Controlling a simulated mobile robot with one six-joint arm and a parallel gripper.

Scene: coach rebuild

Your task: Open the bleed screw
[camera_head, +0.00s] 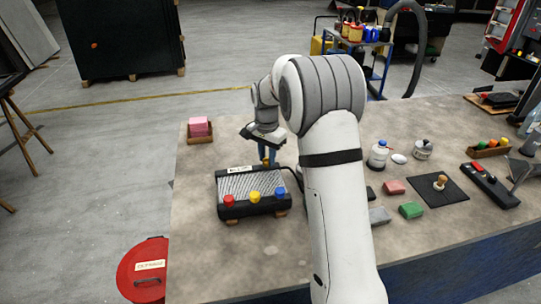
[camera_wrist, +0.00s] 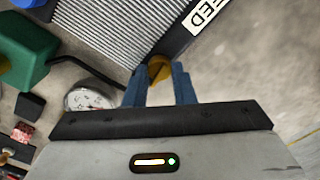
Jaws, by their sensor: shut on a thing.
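The bleed screw is a round brass-yellow head (camera_wrist: 157,67) at the end of the finned unit, beside a white label whose visible letters read "EED". The unit is a dark-framed block with grey fins (camera_head: 252,185), and it also shows in the wrist view (camera_wrist: 110,22). My gripper (camera_wrist: 160,80) has its two blue fingers shut on the screw head, one on each side. In the head view my gripper (camera_head: 267,155) points down at the unit's far edge, and the screw is hidden there. Red (camera_head: 228,200), yellow (camera_head: 255,197) and blue (camera_head: 280,192) knobs line the unit's near side.
A round gauge (camera_wrist: 90,98) and a green body (camera_wrist: 28,48) lie close to my fingers in the wrist view. A dark hose runs beside the unit. A pink stack in a tray (camera_head: 200,138) stands at the bench's far left. Bottles and blocks fill the right.

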